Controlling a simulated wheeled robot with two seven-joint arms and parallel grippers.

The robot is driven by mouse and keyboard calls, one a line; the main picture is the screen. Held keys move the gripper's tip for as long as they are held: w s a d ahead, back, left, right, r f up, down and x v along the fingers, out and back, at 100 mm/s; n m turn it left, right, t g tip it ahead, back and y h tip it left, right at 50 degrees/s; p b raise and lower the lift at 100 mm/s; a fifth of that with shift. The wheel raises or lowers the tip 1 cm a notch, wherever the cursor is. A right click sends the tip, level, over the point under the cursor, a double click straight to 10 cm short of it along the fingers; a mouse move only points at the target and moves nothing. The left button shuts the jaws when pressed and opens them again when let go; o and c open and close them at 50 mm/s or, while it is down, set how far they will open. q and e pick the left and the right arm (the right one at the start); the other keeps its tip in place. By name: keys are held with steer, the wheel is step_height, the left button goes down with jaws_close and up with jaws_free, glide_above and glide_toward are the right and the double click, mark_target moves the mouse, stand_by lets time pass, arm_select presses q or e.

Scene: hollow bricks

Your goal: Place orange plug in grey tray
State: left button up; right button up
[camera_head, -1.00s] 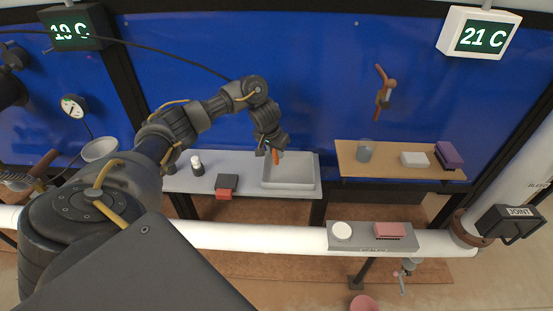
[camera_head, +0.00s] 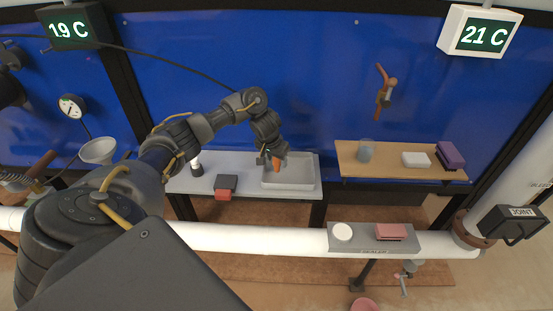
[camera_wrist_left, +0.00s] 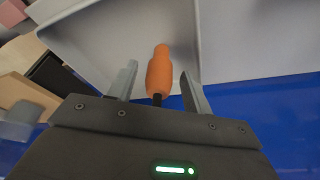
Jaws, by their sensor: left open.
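The orange plug (camera_head: 277,165) is at my left gripper (camera_head: 271,158) in the head view, over the grey tray (camera_head: 300,185). In the left wrist view the orange plug (camera_wrist_left: 160,72) lies between the two spread fingers of my left gripper (camera_wrist_left: 158,90), with a gap on each side. A dark stem shows at its near end. The grey tray (camera_wrist_left: 110,40) fills the background behind it. I cannot tell whether the plug rests on the tray floor. My right gripper is not in view.
The tray stands on a grey bench (camera_head: 245,165) beside a black and red block (camera_head: 225,186) and a white-topped bottle (camera_head: 196,168). A wooden shelf (camera_head: 400,172) is to the right. A white pipe (camera_head: 265,237) runs in front of the bench.

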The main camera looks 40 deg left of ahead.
arm_select(q)
steer(key=shift+r, duration=0.15)
steer(key=p+v, duration=0.5)
steer(key=v, duration=0.7)
steer(key=shift+p, duration=0.4)
